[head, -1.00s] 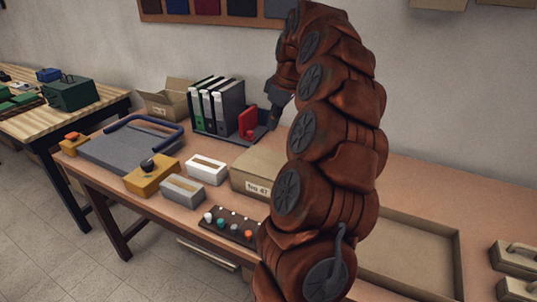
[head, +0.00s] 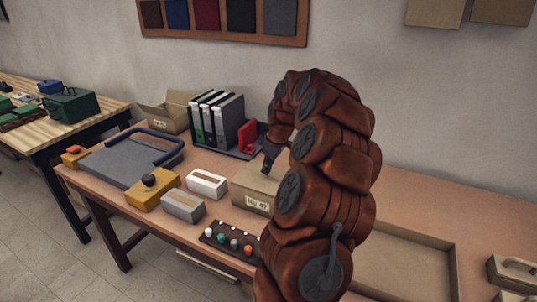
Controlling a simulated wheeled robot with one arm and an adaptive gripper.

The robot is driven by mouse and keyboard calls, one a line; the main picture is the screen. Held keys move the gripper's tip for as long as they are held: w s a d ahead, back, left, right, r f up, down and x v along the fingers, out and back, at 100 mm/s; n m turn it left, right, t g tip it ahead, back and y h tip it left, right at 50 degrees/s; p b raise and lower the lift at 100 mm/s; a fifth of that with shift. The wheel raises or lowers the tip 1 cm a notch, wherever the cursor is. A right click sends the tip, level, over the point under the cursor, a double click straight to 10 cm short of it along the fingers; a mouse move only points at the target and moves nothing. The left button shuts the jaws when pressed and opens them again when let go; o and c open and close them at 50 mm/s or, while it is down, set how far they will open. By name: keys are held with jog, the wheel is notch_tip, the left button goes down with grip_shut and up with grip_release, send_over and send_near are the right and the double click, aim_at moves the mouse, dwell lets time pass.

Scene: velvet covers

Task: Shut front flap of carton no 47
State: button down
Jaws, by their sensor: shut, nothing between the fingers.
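Carton no 47 (head: 243,192) is a tan cardboard box with a white "No 47" label on its front, standing on the brown table in the middle of the head view. Its right side is hidden behind my arm. Its top looks flat and covered from here; I cannot tell the exact state of the front flap. My gripper (head: 266,169) is shut and empty, pointing down at the carton's top near its back edge. I cannot tell whether the tips touch the cardboard.
Another open carton (head: 165,112) stands at the back left beside a rack of binders (head: 217,118). White (head: 206,183) and grey (head: 183,206) boxes sit left of carton 47. A dark strip with coloured knobs (head: 229,239) lies in front. A shallow tray (head: 405,262) is at right.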

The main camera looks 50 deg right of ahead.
aim_at(267, 178)
jog(key=shift+d+f, duration=0.1)
jog(key=shift+f, duration=0.75)
jog(key=shift+w, duration=0.1)
jog(key=shift+d+f, duration=0.1)
jog(key=shift+f, duration=0.1)
jog(key=shift+d+f+y+b, duration=0.15)
jog(key=shift+f+y+b, duration=0.4)
jog(key=shift+f+y, duration=0.05)
jog(key=shift+f+g, duration=0.15)
jog(key=shift+g, duration=0.15)
jog(key=shift+f+y+b, duration=0.2)
jog(key=shift+y+b, duration=0.1)
jog(key=shift+y, duration=0.1)
jog(key=shift+r, duration=0.1)
